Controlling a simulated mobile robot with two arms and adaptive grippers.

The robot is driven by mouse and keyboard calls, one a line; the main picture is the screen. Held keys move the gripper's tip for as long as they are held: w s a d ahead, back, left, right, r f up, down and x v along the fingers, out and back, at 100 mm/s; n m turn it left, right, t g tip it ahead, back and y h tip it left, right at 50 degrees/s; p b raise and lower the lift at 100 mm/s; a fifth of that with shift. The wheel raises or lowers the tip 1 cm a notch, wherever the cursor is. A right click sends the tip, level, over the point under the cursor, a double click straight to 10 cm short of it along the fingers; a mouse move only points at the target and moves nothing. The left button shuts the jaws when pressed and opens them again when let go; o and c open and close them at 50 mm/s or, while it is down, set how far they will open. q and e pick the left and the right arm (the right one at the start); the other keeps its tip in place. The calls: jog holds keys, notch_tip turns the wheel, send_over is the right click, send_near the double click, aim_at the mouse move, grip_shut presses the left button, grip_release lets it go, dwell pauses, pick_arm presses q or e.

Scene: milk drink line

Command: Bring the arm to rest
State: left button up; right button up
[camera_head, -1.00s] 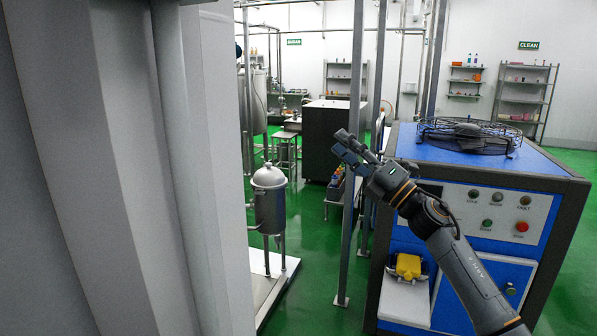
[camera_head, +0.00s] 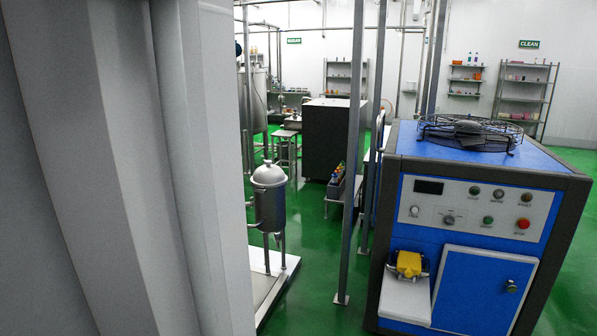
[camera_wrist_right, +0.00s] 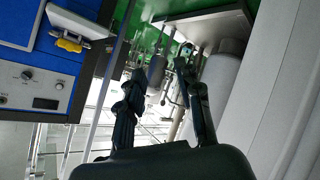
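My right gripper (camera_wrist_right: 159,70) shows only in the right wrist view. Its two dark fingers are spread apart with a gap between them, and it holds nothing. The view there is turned over, with the blue machine (camera_wrist_right: 40,62) at the left and a pale surface at the right. No arm or gripper shows in the head view now. My left gripper is in neither current view.
A blue machine (camera_head: 478,215) with buttons stands at the right; a yellow object (camera_head: 409,264) sits on its white ledge (camera_head: 404,300). A grey wall-like surface fills the left. A metal vessel (camera_head: 269,205) and a post (camera_head: 352,170) stand between. Green floor shows between them.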

jog(key=s+f+m+g, duration=0.2)
jog(key=s+f, duration=0.5)
jog(key=s, duration=0.4)
jog(key=s+d+f+m+g+h, duration=0.1)
jog(key=s+f+g, duration=0.2)
jog(key=s+f, duration=0.65)
jog(key=s+f+m+g, duration=0.2)
jog(key=s+f, duration=0.2)
jog(key=s, duration=1)
jog(key=s+f+m+g, duration=0.2)
jog(key=s+f+g, duration=0.1)
jog(key=s, duration=1.2)
jog(key=shift+g+h+b, duration=0.3)
jog(key=shift+b, duration=0.05)
jog(key=shift+s, duration=0.1)
